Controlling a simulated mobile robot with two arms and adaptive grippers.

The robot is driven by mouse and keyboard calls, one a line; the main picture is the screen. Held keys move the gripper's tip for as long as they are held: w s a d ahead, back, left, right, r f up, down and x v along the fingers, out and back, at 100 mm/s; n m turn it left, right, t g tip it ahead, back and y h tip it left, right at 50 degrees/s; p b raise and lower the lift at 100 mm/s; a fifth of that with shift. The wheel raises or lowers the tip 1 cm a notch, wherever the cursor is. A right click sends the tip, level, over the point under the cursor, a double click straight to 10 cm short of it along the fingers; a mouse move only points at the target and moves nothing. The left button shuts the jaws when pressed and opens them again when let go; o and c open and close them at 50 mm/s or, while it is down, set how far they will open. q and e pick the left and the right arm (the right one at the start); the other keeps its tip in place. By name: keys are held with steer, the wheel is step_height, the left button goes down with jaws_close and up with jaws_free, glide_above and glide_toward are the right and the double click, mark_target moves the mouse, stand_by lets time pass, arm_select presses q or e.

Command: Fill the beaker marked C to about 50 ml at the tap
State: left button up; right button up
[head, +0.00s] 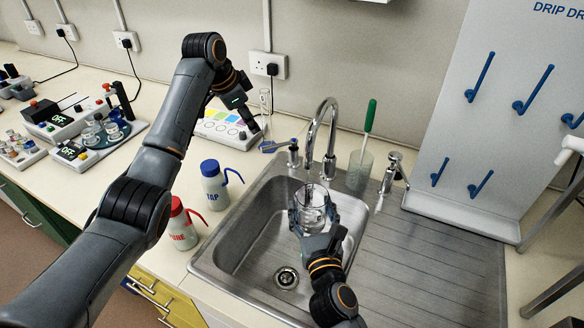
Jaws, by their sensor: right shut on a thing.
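A clear glass beaker (311,200) is held over the sink basin, below the spout of the chrome tap (322,120). My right gripper (313,212) is shut on it from the near side. The beaker looks roughly upright. I cannot read its letter or its water level, and I cannot tell if water is running. The tap's blue-marked lever (274,146) points left from its valve at the sink's back edge. My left gripper (250,118) is above the counter, left of this lever and apart from it. I cannot tell whether its fingers are open.
The steel sink (235,246) has a ribbed drainer (420,270) to the right, which is clear. Blue-capped (214,185) and red-capped (183,225) wash bottles stand left of the sink. A glass with a green-handled brush (369,116) stands behind. A pegboard (490,130) rises at right.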

mark_target(267, 147)
arm_select(q)
steer(key=x, duration=1.2)
steer(key=shift+s+d, duration=0.1)
steer(key=shift+s, duration=0.1)
steer(key=shift+c, duration=0.4)
jaws_close()
